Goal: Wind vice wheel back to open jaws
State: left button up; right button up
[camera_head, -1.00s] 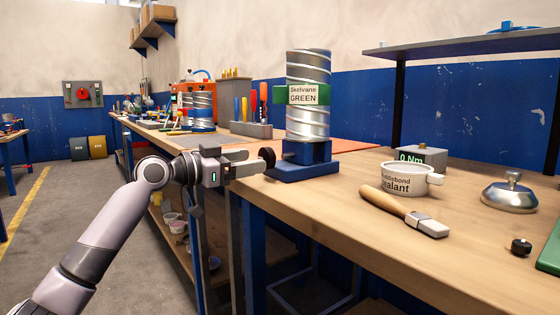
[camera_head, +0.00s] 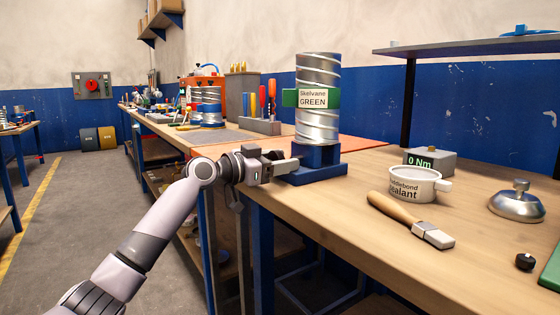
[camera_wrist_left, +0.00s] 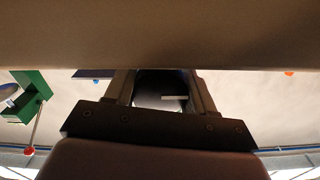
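The vice (camera_head: 318,166) is a blue block on a blue base at the bench's left edge. A silver spiral duct (camera_head: 318,72) stands upright in it, with a green band and a label reading "Skelvane GREEN". My left gripper (camera_head: 285,163) is at the vice's left side, its fingers pointing right. The black vice wheel is mostly hidden by the fingers in the head view. In the left wrist view the fingers (camera_wrist_left: 165,88) stand apart with something dark between them. Whether they grip it is unclear. My right gripper is out of view.
On the bench to the right are a sealant pot (camera_head: 413,184), a brush (camera_head: 410,218), a "0 Nm" display box (camera_head: 430,161), a metal dome (camera_head: 517,203) and a black knob (camera_head: 525,262). A tool rack (camera_head: 258,126) stands behind the vice. A shelf (camera_head: 470,46) overhangs the right.

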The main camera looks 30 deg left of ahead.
pick_arm(q)
jog(key=shift+r+n+p, duration=0.15)
jog(key=shift+n+p, duration=0.25)
jog(key=shift+p, duration=0.1)
jog(key=shift+n+p, duration=0.4)
jog(key=shift+p, duration=0.1)
jog(key=shift+n+p, duration=0.8)
jog(key=shift+n, duration=0.3)
jog(key=o, duration=0.7)
jog(key=shift+o, duration=0.2)
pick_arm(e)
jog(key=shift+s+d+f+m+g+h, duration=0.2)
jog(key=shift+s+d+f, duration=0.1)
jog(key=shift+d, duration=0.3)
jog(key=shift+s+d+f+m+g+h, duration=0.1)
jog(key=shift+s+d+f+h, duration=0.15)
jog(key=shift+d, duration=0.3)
pick_arm(q)
jog(key=shift+s+f, duration=0.15)
jog(key=shift+f, duration=0.05)
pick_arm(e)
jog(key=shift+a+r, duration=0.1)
